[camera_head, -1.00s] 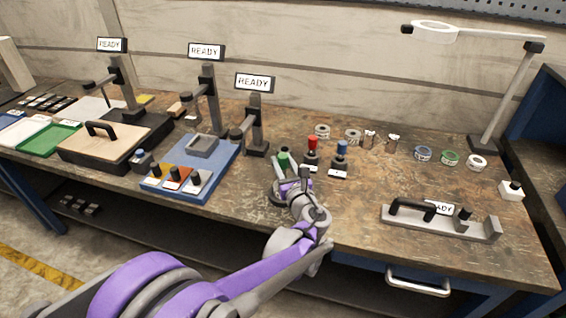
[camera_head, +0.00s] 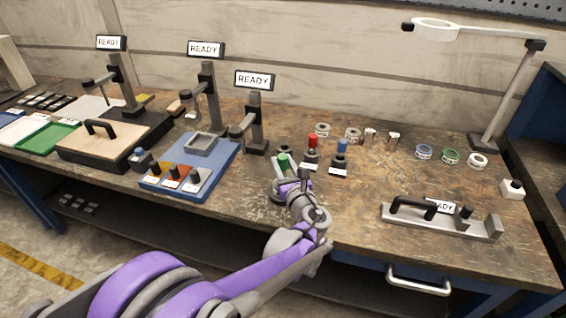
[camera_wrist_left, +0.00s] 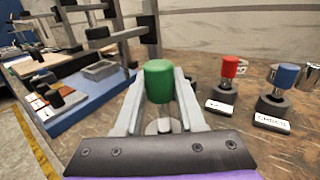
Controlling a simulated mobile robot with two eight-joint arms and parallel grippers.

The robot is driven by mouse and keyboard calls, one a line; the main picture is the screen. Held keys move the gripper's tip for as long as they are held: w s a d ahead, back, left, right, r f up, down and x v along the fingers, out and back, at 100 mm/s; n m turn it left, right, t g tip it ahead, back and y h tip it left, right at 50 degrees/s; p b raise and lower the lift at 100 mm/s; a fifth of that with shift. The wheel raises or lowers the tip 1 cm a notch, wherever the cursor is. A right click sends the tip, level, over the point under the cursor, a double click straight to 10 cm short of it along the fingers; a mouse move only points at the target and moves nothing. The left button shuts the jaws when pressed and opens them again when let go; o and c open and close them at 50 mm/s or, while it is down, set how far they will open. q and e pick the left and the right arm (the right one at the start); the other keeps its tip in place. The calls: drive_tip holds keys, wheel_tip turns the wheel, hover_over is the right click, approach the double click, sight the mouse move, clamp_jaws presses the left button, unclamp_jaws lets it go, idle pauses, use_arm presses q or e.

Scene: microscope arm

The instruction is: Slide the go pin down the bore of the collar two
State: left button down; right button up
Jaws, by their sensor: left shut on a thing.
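A pin with a green handle (camera_head: 283,160), likely the go pin, stands at the near middle of the bench. My left gripper (camera_head: 291,181) is around it. In the left wrist view the green handle (camera_wrist_left: 159,82) sits upright between the two fingers, and my left gripper (camera_wrist_left: 160,108) is shut on it. The pin's lower end is largely hidden. Several ring-shaped collars stand at the back right, among them a grey one (camera_head: 352,135), a blue one (camera_head: 423,152), a green one (camera_head: 450,157) and a white one (camera_head: 477,162). I cannot tell which is collar two. My right gripper is out of view.
A red-handled pin (camera_head: 312,142) and a blue-handled pin (camera_head: 341,150) stand close right of my gripper, with labels in front. A stand with a READY sign (camera_head: 255,125) rises behind. A fixture with a black handle (camera_head: 411,207) lies front right.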

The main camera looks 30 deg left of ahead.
use_arm(q)
drive_tip(key=shift+f+b, duration=1.55)
drive_tip(key=shift+f, duration=0.8)
drive_tip(key=shift+c, duration=2.1)
unclamp_jaws()
drive_tip(key=v, duration=1)
drive_tip(key=shift+s+d+p, duration=0.25)
drive_tip(key=shift+d+p, duration=0.05)
drive_tip(key=shift+d, duration=0.05)
drive_tip(key=shift+a, duration=0.1)
